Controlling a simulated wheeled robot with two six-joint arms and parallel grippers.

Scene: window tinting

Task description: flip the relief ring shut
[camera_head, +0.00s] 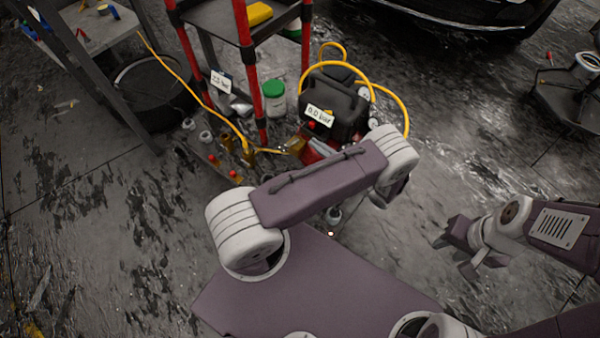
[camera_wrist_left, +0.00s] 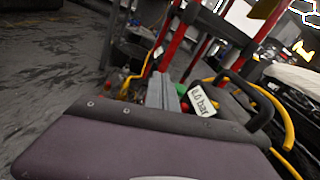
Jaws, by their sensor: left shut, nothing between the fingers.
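A black and red compressor (camera_head: 345,100) with a coiled yellow hose stands on the floor below the cart. Its label (camera_head: 320,115) reads 0.0 bar; the label also shows in the left wrist view (camera_wrist_left: 201,101). I cannot make out the relief ring; a small red part (camera_wrist_left: 185,107) shows beside the label. My left gripper (camera_wrist_left: 163,90) is shut and empty, its grey fingers pointing toward the compressor's side. In the head view my left arm covers the left gripper and the compressor's lower front. My right gripper (camera_head: 452,256) is open and empty, apart from the compressor.
A red-posted cart (camera_head: 250,70) stands behind the compressor, with a green-lidded jar (camera_head: 274,97) by its leg. Brass fittings and red knobs (camera_head: 232,160) lie left of the compressor. A yellow hose (camera_head: 178,75) runs to a table at upper left. The floor at right is mostly clear.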

